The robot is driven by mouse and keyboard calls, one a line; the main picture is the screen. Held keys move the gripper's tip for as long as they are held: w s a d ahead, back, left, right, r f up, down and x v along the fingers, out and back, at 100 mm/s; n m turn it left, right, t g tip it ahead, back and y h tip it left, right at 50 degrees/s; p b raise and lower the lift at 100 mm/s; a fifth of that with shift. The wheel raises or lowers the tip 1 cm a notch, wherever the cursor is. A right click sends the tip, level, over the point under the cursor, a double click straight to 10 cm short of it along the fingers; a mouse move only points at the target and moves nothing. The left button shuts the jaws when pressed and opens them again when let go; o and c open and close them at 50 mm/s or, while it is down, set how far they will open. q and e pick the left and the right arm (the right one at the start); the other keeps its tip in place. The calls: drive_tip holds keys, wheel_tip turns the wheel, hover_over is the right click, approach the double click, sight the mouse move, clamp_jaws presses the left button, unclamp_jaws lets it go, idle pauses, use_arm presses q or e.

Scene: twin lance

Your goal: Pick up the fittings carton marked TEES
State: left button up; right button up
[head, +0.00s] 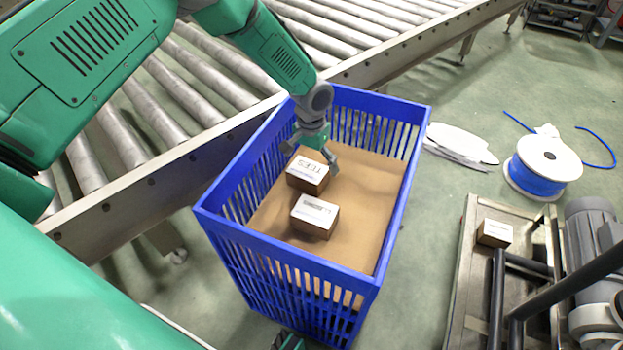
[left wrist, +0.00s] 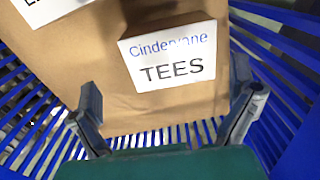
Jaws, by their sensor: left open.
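The TEES carton (head: 308,168) is a small brown box with a white label on top. It sits in the blue crate (head: 210,219), on the brown sheet lining its bottom. In the left wrist view the carton (left wrist: 172,68) shows "Cindervane" and "TEES" on its label. My left gripper (head: 315,157) is inside the crate, just above the far part of the carton. Its fingers (left wrist: 172,100) are spread and empty, one toward each side of the carton. I cannot tell whether they touch it.
A second labelled carton (head: 315,214) stands close in front of the TEES carton. The crate's slatted walls surround both. A roller conveyor (head: 190,85) runs behind and left. A cart (head: 467,275) with another small carton (head: 495,233) stands right, near a blue spool (head: 543,168).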

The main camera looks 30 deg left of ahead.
sight(306, 169)
use_arm(q)
drive_tip(key=f, duration=0.1)
drive_tip(key=a+f+b, duration=0.1)
drive_tip(key=f, duration=0.1)
drive_tip(key=a+f+b, duration=0.1)
drive_tip(key=f, duration=0.1)
drive_tip(key=shift+w+d+f+b, duration=0.1)
drive_tip(key=shift+d+f+b, duration=0.15)
drive_tip(key=shift+f+b, duration=0.1)
drive_tip(key=shift+d+r, duration=0.25)
drive_tip(key=shift+d, duration=0.2)
drive_tip(key=shift+c, duration=0.8)
drive_tip(key=shift+a, duration=0.1)
drive_tip(key=c, duration=0.7)
drive_tip(key=shift+a, duration=0.2)
drive_tip(key=c, duration=0.3)
drive_tip(key=shift+a+f, duration=0.1)
drive_tip(key=shift+a, duration=0.1)
use_arm(e)
drive_tip(key=shift+a+f, duration=0.3)
drive_tip(key=shift+f, duration=0.25)
drive_tip(key=shift+a+f, duration=0.3)
drive_tip(key=shift+f, duration=0.2)
